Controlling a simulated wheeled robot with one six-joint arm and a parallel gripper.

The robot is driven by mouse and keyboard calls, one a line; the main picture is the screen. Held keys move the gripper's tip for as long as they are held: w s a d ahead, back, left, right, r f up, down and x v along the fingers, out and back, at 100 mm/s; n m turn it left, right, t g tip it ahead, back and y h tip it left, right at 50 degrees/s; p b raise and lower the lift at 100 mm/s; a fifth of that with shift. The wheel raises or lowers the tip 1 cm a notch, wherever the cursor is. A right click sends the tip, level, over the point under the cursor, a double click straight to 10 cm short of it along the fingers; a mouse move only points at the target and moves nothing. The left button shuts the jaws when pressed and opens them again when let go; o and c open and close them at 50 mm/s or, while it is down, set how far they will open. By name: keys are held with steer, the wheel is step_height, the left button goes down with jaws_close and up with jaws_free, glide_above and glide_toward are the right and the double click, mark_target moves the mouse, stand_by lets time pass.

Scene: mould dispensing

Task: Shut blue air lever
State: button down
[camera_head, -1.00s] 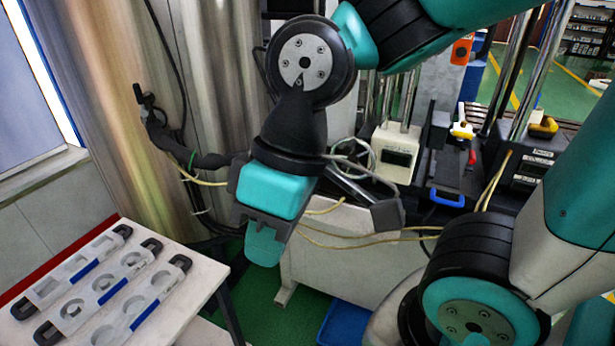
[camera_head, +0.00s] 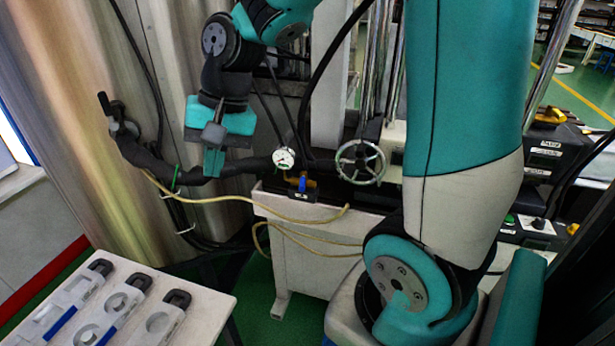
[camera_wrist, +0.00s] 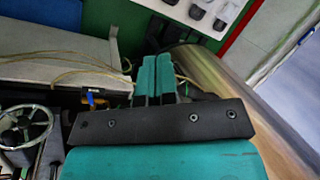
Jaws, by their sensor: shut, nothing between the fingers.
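The blue air lever (camera_head: 302,184) is small and stands upright on a brass valve below a round pressure gauge (camera_head: 284,158) in the head view. It also shows in the wrist view (camera_wrist: 91,99), left of my fingers. My gripper (camera_head: 213,165) is teal with a dark body and points downward, left of the lever and apart from it. In the wrist view my gripper (camera_wrist: 155,70) has its two teal fingers together with nothing held.
A spoked handwheel (camera_head: 360,162) is right of the gauge. A thick black hose (camera_head: 180,165) runs along the metal cylinder (camera_head: 70,130). A yellow hose (camera_head: 240,207) hangs below the lever. A white table (camera_head: 150,290) with mould plates stands at the lower left.

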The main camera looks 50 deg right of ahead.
steer(key=w+d+f+m+t, duration=0.1)
steer(key=w+d+f+m, duration=0.2)
steer(key=d+m, duration=0.4)
steer(key=w+d+f+m, duration=0.4)
steer(key=d, duration=0.6)
steer(key=m+h+b, duration=0.2)
steer(key=m, duration=0.9)
glide_toward(303, 183)
step_height(303, 183, down, 8)
steer(key=d+p, duration=0.1)
steer(key=p, duration=0.1)
steer(key=shift+w+m+t, duration=0.2)
steer(key=shift+m+t, duration=0.1)
steer(key=shift+d+r, duration=0.1)
steer(key=shift+r, duration=0.05)
